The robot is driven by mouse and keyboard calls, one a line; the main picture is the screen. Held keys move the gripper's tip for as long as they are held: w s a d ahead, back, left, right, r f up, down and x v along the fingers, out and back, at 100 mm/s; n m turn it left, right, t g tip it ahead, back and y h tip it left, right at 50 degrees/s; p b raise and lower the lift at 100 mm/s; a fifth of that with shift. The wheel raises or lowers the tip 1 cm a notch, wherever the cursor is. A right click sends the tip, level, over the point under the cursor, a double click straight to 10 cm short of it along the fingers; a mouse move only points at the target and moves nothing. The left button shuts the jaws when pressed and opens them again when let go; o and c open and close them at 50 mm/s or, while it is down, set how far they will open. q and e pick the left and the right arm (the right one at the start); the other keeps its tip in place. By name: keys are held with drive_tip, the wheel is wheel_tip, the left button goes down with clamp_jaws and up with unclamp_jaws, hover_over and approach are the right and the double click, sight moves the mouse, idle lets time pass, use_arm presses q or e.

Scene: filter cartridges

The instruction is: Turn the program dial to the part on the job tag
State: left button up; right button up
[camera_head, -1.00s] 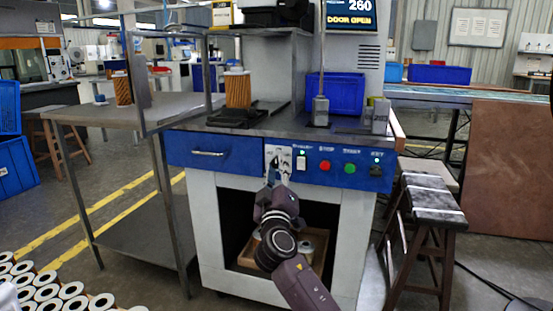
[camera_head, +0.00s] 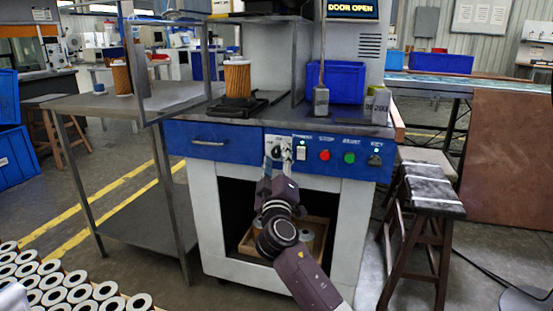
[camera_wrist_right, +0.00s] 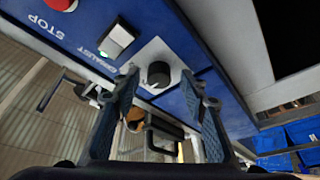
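The program dial is a black round knob (camera_wrist_right: 158,74) on a white plate on the blue control panel. In the head view the dial (camera_head: 278,146) is partly covered by my right gripper (camera_head: 278,160). In the right wrist view my right gripper (camera_wrist_right: 160,88) is open, its two fingers spread either side of the dial with gaps between them and the knob. The dial's markings are too small to read. A small grey block with printed characters (camera_head: 378,105) sits on the counter's right; I cannot tell if it is the job tag. My left gripper is not in view.
Beside the dial are a lit white switch (camera_wrist_right: 117,40), a red stop button (camera_head: 325,155), a green button (camera_head: 349,158) and a key switch (camera_head: 375,160). An orange filter (camera_head: 237,78) stands on a black fixture above. A display (camera_head: 352,9) reads DOOR OPEN. A stool (camera_head: 430,190) stands right.

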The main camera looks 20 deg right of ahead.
drive_tip(key=shift+s, duration=0.1)
drive_tip(key=v, duration=1.1)
drive_tip(key=shift+s+f, duration=0.15)
drive_tip(key=shift+s, duration=0.2)
drive_tip(key=shift+a, duration=0.1)
